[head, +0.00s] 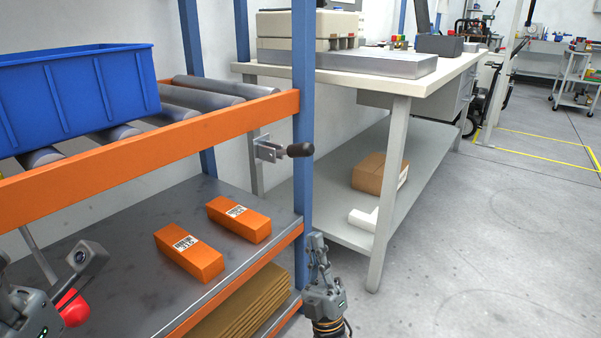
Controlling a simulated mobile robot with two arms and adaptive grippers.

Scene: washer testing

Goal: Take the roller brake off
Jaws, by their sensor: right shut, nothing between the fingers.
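Two handles show on the roller rack, and I cannot tell which is the roller brake. A grey rod (39,256) hangs below the orange rail at the left, and a red knob (74,309) shows near its lower end, partly hidden by my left gripper. A metal bracket with a black handle (299,150) sits at the rail's right end by the blue post. My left gripper (44,262) is at the lower left edge, fingers spread, beside the red knob and partly cut off. My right gripper (316,240) is shut and empty, right of the blue post and below the black handle.
A blue bin (80,95) rests on the rollers (208,87). Two orange boxes (190,254) lie on the grey lower shelf (120,215), with flat cardboard (240,305) below. A workbench (392,80) stands behind.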

